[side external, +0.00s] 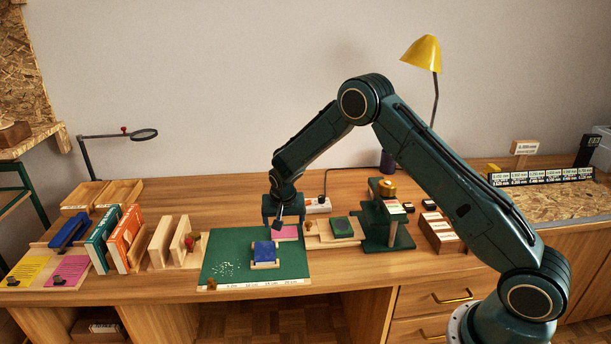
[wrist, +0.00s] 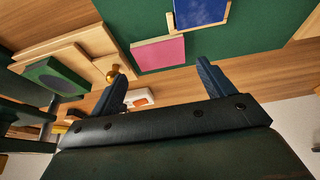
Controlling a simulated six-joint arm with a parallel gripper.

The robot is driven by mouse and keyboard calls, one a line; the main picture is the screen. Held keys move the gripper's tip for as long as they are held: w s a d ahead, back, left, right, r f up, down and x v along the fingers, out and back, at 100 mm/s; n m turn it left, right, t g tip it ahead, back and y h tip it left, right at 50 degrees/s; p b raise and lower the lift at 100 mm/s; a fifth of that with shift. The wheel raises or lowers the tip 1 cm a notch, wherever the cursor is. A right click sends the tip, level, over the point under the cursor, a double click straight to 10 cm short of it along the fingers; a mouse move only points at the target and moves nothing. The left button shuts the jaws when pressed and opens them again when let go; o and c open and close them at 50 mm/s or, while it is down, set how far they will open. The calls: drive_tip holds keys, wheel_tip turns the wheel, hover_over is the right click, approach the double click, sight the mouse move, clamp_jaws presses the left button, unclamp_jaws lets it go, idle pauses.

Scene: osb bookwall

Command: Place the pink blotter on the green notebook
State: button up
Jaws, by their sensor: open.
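The pink blotter (side external: 286,232) lies flat at the back right of the green mat, and in the wrist view the pink blotter (wrist: 158,51) shows a pale wooden edge. A green block with a dark oval on top, which looks like the green notebook (side external: 342,228), sits on a wooden tray to the right; the green notebook (wrist: 55,77) is at left in the wrist view. My gripper (side external: 281,223) is open and empty, near the blotter. In the wrist view my gripper's fingers (wrist: 162,72) are spread, with the blotter ahead between them, apart from both.
A blue block (side external: 263,252) rests in a wooden holder on the green mat (side external: 225,265), close to the blotter. A brass knob (wrist: 113,72) stands by the tray's edge. A dark green stand (side external: 399,238) is right of the tray. Wooden racks and books (side external: 124,238) fill the left.

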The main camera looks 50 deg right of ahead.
drive_tip(key=v, duration=0.6)
drive_tip(key=shift+r, duration=0.4)
drive_tip(key=shift+s+a, duration=0.15)
